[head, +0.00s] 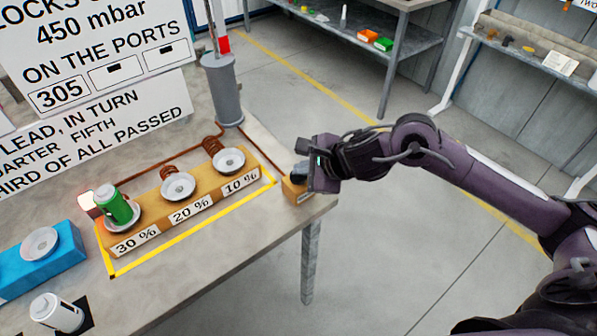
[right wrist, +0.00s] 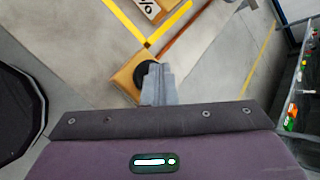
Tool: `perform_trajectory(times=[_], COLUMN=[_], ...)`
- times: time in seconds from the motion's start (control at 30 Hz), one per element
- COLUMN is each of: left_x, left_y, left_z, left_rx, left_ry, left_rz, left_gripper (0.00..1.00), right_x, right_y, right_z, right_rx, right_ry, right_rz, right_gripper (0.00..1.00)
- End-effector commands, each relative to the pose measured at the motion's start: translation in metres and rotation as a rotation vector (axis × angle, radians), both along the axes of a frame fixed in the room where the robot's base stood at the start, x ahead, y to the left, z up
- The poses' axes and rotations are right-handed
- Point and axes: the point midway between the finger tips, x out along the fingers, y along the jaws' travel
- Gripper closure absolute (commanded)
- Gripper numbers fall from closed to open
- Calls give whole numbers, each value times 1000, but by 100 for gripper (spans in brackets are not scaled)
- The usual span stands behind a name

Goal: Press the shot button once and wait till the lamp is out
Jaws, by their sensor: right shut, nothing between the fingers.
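The shot button is a dark round cap (right wrist: 142,74) on a small orange-brown block (head: 295,191) at the table's right corner. The block also shows in the right wrist view (right wrist: 126,80). My right gripper (head: 300,174) is shut and empty, its fingertips right at the button. In the right wrist view its fingertips (right wrist: 155,68) cover part of the cap; I cannot tell whether they touch it or press it down. A red part (head: 224,45) shows on the grey post; I cannot tell whether it is the lamp or is lit. My left gripper is out of view.
A wooden block (head: 190,208) with three dishes, marked 30 %, 20 % and 10 %, stands left of the button. A green canister (head: 114,206) sits in the 30 % dish. A blue block (head: 40,262) and a white canister (head: 56,311) are further left.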

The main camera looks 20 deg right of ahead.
Motion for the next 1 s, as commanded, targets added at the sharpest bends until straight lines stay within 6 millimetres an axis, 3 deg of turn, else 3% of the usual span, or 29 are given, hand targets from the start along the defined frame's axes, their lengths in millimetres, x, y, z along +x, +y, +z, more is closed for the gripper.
perform_trajectory(times=[0.33,0.7,1.0], left_x=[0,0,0], left_y=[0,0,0], left_z=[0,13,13], left_rx=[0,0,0], left_ry=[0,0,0], left_rz=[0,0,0], left_gripper=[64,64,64], right_x=[-1,0,0], right_y=[0,0,0], right_z=[-1,20,21], right_rx=[-3,-2,-1], right_ry=[3,2,2], right_rz=[1,1,1], right_gripper=[100,100,100])
